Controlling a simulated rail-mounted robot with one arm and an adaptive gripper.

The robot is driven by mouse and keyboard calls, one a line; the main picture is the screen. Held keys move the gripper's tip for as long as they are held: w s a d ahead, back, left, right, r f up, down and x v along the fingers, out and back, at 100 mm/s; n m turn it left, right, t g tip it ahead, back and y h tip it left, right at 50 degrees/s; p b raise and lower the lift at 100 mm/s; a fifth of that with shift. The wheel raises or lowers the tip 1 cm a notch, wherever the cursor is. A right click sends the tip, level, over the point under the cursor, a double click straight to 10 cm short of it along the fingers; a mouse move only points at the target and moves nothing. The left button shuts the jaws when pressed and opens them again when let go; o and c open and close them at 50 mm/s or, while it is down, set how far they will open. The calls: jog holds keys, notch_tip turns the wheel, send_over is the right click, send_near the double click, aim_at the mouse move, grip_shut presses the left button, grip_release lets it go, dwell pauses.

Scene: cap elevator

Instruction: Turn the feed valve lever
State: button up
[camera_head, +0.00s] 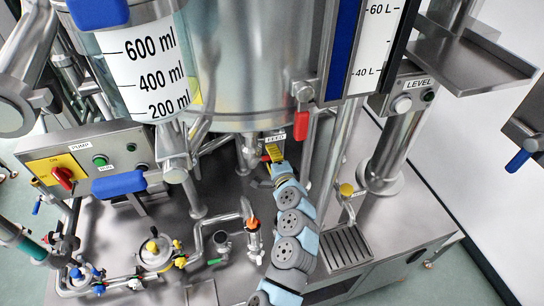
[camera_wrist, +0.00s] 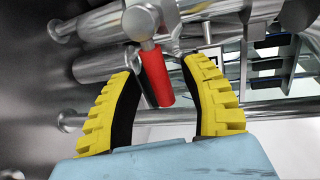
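A red lever handle (camera_wrist: 155,75) hangs from a metal valve body (camera_wrist: 142,20) in the wrist view. My gripper (camera_head: 273,152) is open under the big steel tank, just below the FEED label (camera_head: 275,138). In the wrist view, its yellow, ridged fingers stand on either side of the red handle, with a gap visible on both sides. In the head view, a red handle (camera_head: 301,124) hangs right of the FEED label; I cannot tell whether it is the same one. The valve behind my fingers is hidden in the head view.
Steel pipes (camera_wrist: 100,60) run close behind the fingers in the wrist view. The steel tank (camera_head: 255,75) is just above my gripper. A pump box (camera_head: 95,155) stands at the left, a vertical pipe (camera_head: 340,150) at the right. A drain grate (camera_head: 345,247) lies at the lower right.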

jog(key=shift+s+d, duration=0.1)
jog(key=v, duration=1.1)
jog(key=shift+s, duration=0.4)
jog(key=shift+d, duration=0.15)
dwell(0.3)
